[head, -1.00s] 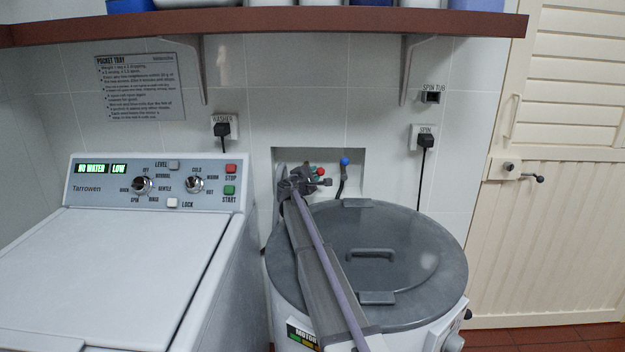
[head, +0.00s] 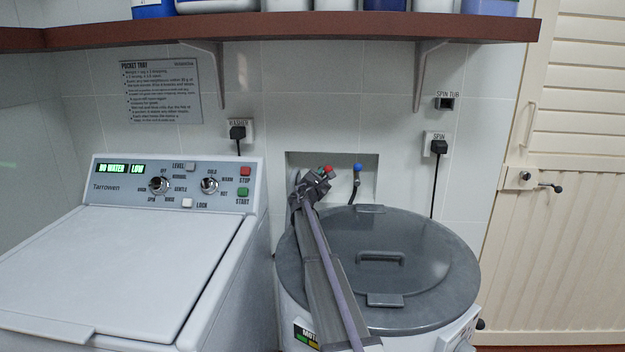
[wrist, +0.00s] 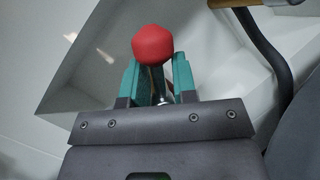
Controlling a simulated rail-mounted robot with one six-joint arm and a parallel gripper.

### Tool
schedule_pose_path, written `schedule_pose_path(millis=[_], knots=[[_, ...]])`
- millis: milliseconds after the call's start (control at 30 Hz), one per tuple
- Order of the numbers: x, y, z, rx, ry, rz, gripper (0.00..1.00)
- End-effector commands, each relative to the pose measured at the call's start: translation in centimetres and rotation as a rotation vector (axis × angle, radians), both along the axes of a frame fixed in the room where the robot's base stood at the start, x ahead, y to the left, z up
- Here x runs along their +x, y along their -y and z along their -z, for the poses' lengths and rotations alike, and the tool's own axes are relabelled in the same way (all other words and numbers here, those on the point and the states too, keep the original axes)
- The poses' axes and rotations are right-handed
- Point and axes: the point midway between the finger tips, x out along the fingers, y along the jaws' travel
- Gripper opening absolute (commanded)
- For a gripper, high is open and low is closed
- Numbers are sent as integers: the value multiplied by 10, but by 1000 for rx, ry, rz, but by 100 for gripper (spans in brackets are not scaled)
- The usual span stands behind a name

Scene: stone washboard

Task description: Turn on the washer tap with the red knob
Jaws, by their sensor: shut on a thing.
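The tap's red knob (wrist: 153,44) shows large in the wrist view, between and just beyond the teal fingertips of my gripper (wrist: 160,78). The fingers are closed around the tap's stem just below the knob. In the head view the red knob (head: 328,169) is small, in the wall recess behind the spin tub, with my gripper (head: 320,178) at it. My arm reaches over the tub's lid from the front. The tap's body is mostly hidden by my gripper.
A blue-knobbed tap (head: 357,167) with a dark hose is right of the red one. The grey-lidded spin tub (head: 430,245) stands below. The washer (head: 140,265) is at left; its display reads "NO WATER" and "LOW". A brown shelf (head: 330,27) runs above.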

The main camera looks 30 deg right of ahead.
Motion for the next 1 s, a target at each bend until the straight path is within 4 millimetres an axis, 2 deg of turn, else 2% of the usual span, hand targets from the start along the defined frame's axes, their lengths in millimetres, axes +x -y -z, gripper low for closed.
schedule_pose_path(millis=[333,367,600,867,1000], knots=[[3,1,-2,-5,-2,-2,0],[3,1,-2,-5,-2,-2,27],[2,1,-1,-3,-1,-1,50],[0,-1,0,-2,-1,0,50],[-10,-14,4,-2,0,-1,50]])
